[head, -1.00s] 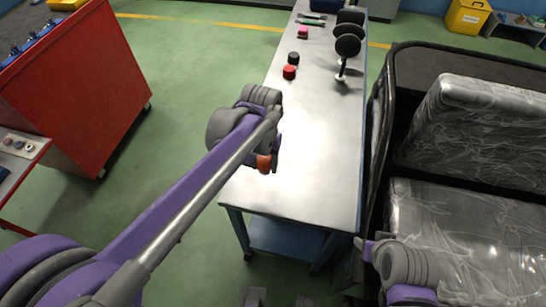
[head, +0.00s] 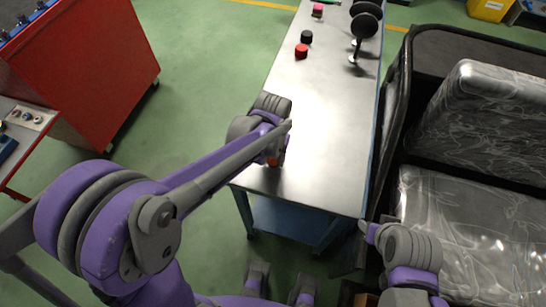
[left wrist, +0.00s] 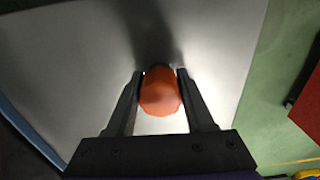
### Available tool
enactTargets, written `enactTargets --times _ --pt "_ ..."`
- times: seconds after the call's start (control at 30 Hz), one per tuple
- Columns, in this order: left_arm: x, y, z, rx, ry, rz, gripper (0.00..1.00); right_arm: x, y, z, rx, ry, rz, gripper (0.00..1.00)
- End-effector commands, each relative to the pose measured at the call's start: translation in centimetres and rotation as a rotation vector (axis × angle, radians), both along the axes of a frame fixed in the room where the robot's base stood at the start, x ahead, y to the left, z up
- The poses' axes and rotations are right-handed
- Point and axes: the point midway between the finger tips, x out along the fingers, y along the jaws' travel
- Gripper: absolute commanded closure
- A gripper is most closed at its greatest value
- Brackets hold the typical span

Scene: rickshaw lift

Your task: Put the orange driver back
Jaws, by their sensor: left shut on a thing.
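The orange driver (left wrist: 160,92) is between the two fingers of my left gripper (left wrist: 159,88) in the left wrist view. Its rounded orange handle faces the camera, and the rest of it is hidden. In the head view only a small orange patch of the driver (head: 272,161) shows beside my left gripper (head: 278,158), over the near left part of the metal-topped bench (head: 318,130). I cannot tell whether it touches the bench top. My right gripper (head: 364,228) is at the lower right, beside the bench's near right corner, and its jaws are too small to judge.
A red cap (head: 301,51), a black cap (head: 306,37) and a pink item (head: 318,10) stand farther up the bench, with dark dumbbell-like objects (head: 366,25) at right. A plastic-wrapped seat (head: 470,220) is close on the right. A red cabinet (head: 85,70) stands left across green floor.

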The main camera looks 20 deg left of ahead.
Motion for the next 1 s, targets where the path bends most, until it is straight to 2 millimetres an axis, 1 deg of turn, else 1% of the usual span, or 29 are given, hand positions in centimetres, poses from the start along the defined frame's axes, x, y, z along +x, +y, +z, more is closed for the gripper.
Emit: enactTargets --times 0.13,0.27,0.3,0.43,0.77,0.87,0.97,1.0 --pt "0.0 0.0 0.1 0.0 0.0 0.0 1.0 0.0 0.0 0.0 0.0 0.0 0.0 0.5" --pt "0.0 0.0 -0.4 0.0 0.0 0.0 1.0 -0.1 0.0 -0.4 0.0 0.001 0.0 0.5" --pt "0.0 0.0 -0.3 0.0 0.0 0.0 0.41 -0.1 0.0 -0.3 0.0 0.001 0.0 0.5" --pt "0.0 0.0 -0.2 0.0 0.0 0.0 0.18 0.0 0.0 -0.2 0.0 0.001 0.0 0.5" --pt "0.0 0.0 0.0 0.0 0.0 0.0 0.17 0.0 0.0 -0.1 0.0 0.0 0.0 0.5" --pt "0.0 0.0 0.8 0.0 0.0 0.0 0.17 0.0 0.0 0.2 0.0 -0.001 0.0 0.5" --pt "0.0 0.0 2.5 0.0 0.0 0.0 0.17 0.1 0.0 0.4 0.0 -0.002 0.0 0.5" --pt "0.0 0.0 3.4 0.0 0.0 0.0 0.17 0.1 0.0 0.5 0.0 -0.002 0.0 0.5"
